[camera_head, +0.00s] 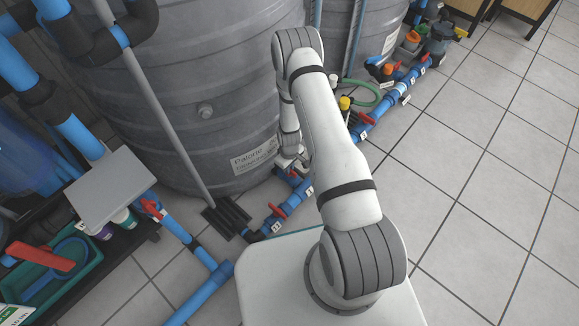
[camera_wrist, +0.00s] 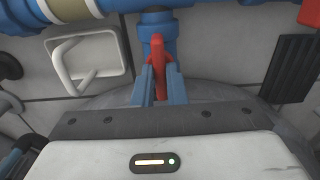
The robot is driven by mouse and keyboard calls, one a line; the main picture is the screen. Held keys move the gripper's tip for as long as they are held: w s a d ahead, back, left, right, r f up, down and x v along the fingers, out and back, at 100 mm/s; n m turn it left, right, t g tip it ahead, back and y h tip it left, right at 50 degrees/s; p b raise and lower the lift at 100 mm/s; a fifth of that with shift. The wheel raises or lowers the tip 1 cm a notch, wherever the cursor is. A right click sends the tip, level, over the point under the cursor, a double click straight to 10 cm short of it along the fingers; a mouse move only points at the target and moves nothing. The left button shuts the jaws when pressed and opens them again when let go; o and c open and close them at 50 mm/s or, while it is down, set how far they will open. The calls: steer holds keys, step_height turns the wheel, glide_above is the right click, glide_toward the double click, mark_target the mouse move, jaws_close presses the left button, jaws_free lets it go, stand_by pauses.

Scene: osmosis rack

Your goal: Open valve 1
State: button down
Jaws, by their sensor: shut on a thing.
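In the wrist view a red valve handle (camera_wrist: 158,68) stands on a blue pipe fitting (camera_wrist: 158,35). My gripper (camera_wrist: 158,82) has its two blue-grey fingers closed on either side of this handle. In the head view my arm reaches down to the blue pipe line beside the large grey tank, and the fingers and held handle are mostly hidden there. Another red valve handle (camera_head: 277,210) sits on the same pipe line, nearer my base.
A large grey tank (camera_head: 200,110) stands right beside the pipe line. Another red valve (camera_head: 152,209) and a grey plate (camera_head: 108,188) are at the left. A green hose (camera_head: 368,98) lies farther along. The tiled floor (camera_head: 480,200) at right is clear.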

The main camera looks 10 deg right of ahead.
stand_by(0.5)
steer(key=c, duration=1.5)
jaws_free()
steer(key=shift+o, duration=0.2)
step_height(320, 180, up, 8)
steer(key=p, duration=0.3)
steer(key=shift+f, duration=0.1)
steer(key=shift+s, duration=0.1)
